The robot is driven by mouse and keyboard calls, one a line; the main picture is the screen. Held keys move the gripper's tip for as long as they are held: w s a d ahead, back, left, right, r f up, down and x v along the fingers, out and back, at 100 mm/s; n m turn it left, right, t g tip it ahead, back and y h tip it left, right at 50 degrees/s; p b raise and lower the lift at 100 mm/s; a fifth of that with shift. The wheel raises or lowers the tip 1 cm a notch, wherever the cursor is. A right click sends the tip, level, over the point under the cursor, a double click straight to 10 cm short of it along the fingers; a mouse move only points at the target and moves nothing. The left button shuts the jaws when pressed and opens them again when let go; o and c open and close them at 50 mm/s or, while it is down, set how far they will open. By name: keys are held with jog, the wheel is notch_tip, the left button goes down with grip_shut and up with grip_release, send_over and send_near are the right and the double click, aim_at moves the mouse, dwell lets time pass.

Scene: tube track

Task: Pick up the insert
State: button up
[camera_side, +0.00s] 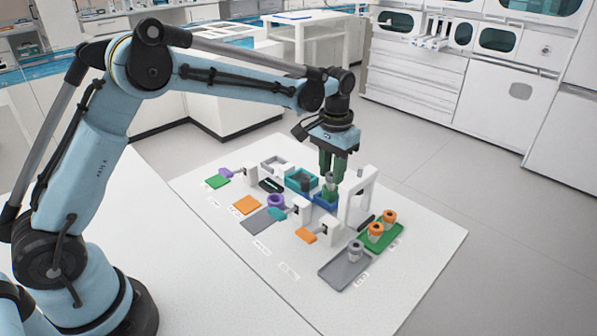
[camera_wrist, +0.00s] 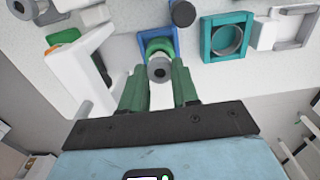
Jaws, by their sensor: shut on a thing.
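The insert seems to be the small grey cylinder with a dark hole in its top (camera_wrist: 160,70), seen between the green fingertips of my gripper (camera_wrist: 159,76) in the wrist view. In the side view the grey insert (camera_side: 330,181) shows at the lower end of my gripper (camera_side: 332,172), which points straight down. My gripper is shut on it. Just below is a blue holder (camera_side: 320,197) with a green ring-shaped part (camera_wrist: 157,45) in it. Whether the insert still touches the green part cannot be told.
A white arch-shaped stand (camera_side: 358,196) rises close right of my gripper. A teal tray (camera_side: 301,181) lies to the left. A green tray (camera_side: 381,243) with orange-topped tubes and a grey tray (camera_side: 345,272) with a grey tube lie nearer right. A dark cylinder (camera_wrist: 183,13) stands by the blue holder.

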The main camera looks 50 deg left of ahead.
jog(key=shift+r, duration=2.1)
jog(key=shift+r, duration=0.1)
